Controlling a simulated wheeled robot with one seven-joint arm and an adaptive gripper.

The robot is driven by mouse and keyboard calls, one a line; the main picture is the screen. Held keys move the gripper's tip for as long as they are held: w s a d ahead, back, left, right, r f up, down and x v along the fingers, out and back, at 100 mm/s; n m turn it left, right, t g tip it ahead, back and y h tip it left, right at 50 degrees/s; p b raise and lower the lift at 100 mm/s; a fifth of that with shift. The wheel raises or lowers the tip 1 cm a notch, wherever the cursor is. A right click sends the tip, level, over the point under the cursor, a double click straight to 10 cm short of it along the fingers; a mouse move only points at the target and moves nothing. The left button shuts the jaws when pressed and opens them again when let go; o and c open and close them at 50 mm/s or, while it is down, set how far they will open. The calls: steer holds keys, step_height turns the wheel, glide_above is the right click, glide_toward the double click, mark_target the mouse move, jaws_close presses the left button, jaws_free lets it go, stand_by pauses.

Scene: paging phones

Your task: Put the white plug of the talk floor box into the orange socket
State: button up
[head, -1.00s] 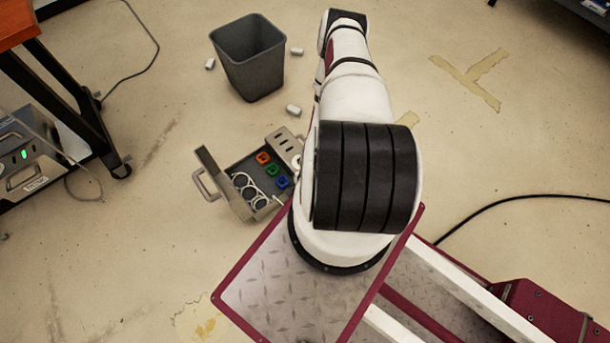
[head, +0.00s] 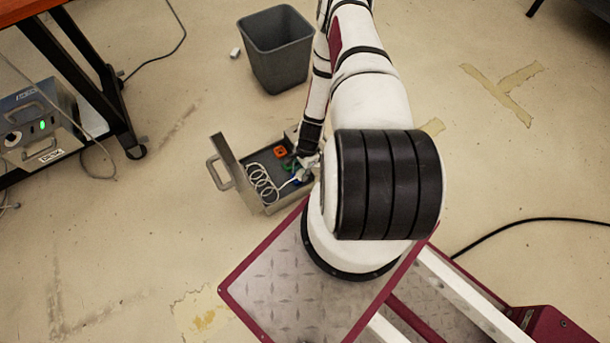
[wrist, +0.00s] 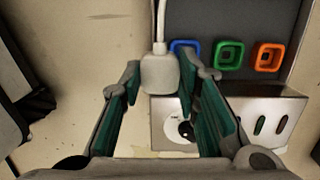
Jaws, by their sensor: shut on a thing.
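The floor box (head: 268,203) lies open on the floor to the left of my base, its lid upright. In the wrist view a blue socket (wrist: 186,47), a green socket (wrist: 229,54) and the orange socket (wrist: 268,57) stand in a row on its dark panel; the orange socket also shows in the head view (head: 280,152). My gripper (wrist: 160,78) is shut on the white plug (wrist: 160,74), with its cord running up and away. The plug is nearest the blue socket and partly overlaps it in the picture. I cannot tell its height above the panel.
A metal strip with a round outlet (wrist: 182,129) and several slots borders the sockets. A coiled white cord (head: 262,183) lies in the box. A grey bin (head: 277,50) stands behind, and a table with a lit unit (head: 40,125) is at left. Floor between is clear.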

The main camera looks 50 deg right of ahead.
steer(key=w+d+b, duration=0.3)
steer(key=w+b, duration=0.3)
steer(key=w, duration=0.5)
steer(key=shift+w+d+b, duration=0.2)
steer(key=shift+d+b, duration=0.05)
steer(key=shift+b, duration=0.1)
steer(key=w+d+b, duration=0.1)
steer(key=w+b, duration=0.3)
steer(key=w, duration=0.2)
steer(key=shift+d, duration=0.4)
steer(key=shift+f+b, duration=0.1)
steer(key=shift+b, duration=0.2)
